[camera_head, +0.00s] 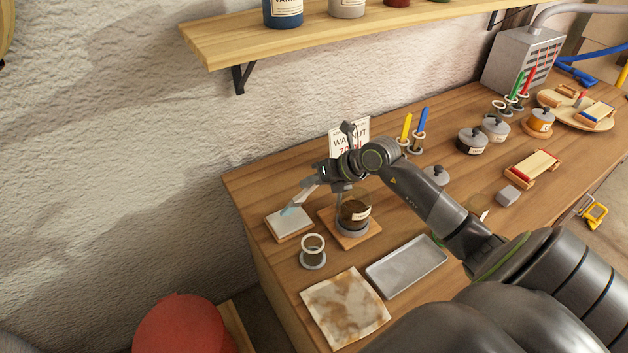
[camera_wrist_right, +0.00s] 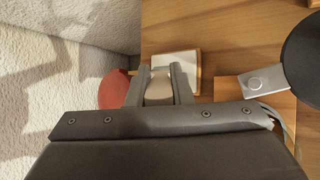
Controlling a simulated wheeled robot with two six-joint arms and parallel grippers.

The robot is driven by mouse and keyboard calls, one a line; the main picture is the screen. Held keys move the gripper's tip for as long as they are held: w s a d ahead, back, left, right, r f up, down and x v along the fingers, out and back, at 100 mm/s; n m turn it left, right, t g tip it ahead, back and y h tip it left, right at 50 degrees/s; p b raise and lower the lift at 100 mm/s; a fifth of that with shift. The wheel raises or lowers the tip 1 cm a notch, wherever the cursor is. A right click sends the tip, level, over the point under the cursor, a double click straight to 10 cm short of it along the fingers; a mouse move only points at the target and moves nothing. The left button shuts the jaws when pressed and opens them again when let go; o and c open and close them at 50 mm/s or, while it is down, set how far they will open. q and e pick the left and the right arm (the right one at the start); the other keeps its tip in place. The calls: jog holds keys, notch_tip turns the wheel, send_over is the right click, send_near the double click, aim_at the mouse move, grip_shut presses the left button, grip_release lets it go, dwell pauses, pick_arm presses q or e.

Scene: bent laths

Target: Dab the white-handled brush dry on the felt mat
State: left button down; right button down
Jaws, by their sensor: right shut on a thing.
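My right gripper (camera_head: 303,193) is shut on the white-handled brush, of which a pale part (camera_wrist_right: 158,86) shows between the fingers in the right wrist view. In the head view a light-blue tip (camera_head: 289,211) shows below the fingers, over the felt mat (camera_head: 278,224), a white pad with a wooden edge at the table's far left. The pad also shows in the right wrist view (camera_wrist_right: 187,60), just beyond the fingers. I cannot tell whether the bristles touch it. My left gripper is not in view.
A dark labelled jar (camera_head: 354,216) stands on a wooden board right of the mat. An empty ring holder (camera_head: 312,252), a stained cloth (camera_head: 345,308) and a metal tray (camera_head: 406,265) lie nearer. Yellow and blue brushes (camera_head: 421,121) stand behind. A shelf (camera_head: 330,32) overhangs the back.

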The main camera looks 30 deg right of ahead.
jog(key=shift+f+b, duration=0.5)
jog(key=shift+f, duration=0.1)
dwell(1.6)
jog(key=shift+r, duration=0.1)
jog(key=shift+r+p, duration=2.7)
jog(key=shift+r, duration=0.8)
jog(key=shift+f, duration=0.1)
